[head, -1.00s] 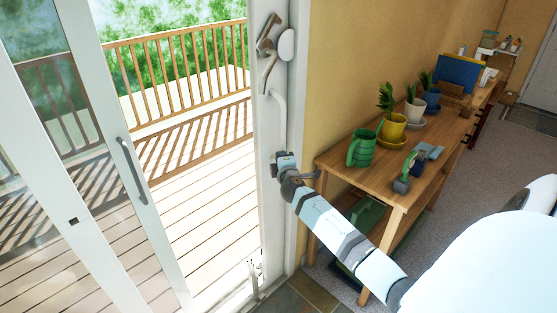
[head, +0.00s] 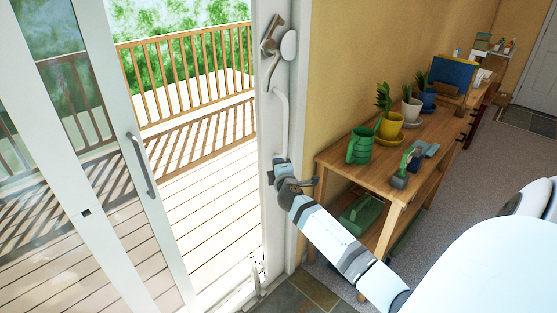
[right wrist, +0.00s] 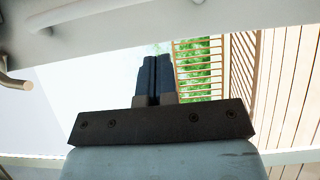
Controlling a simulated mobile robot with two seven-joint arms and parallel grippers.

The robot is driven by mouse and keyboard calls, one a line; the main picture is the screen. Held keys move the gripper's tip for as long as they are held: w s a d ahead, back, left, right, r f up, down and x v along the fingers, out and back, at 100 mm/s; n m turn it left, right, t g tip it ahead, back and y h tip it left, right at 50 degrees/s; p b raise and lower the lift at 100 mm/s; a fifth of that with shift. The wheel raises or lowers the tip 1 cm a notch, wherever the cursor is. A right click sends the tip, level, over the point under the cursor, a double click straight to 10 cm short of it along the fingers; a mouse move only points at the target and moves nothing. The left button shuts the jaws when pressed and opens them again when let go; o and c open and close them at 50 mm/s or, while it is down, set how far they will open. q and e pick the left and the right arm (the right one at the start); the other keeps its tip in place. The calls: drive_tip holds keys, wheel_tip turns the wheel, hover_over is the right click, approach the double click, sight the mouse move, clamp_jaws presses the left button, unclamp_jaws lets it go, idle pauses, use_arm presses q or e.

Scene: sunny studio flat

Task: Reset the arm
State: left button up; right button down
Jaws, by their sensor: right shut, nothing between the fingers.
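My right arm reaches from the lower right to the door frame in the head view. My right gripper (head: 283,163) is at the white door frame post (head: 278,120), just left of the wooden table. In the right wrist view the right gripper (right wrist: 154,62) has its two dark fingers together with nothing between them. Whether it touches the post cannot be told. My left gripper does not show in the head view.
A sliding glass door with a grey handle (head: 141,165) stands partly open at left, showing a deck with a wooden railing (head: 190,60). The wooden table (head: 350,166) at right bears a green watering can (head: 359,147), a yellow pot (head: 390,127) and other pots. Grey floor lies beyond it.

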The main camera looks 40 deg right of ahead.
drive_tip(key=v, duration=0.7)
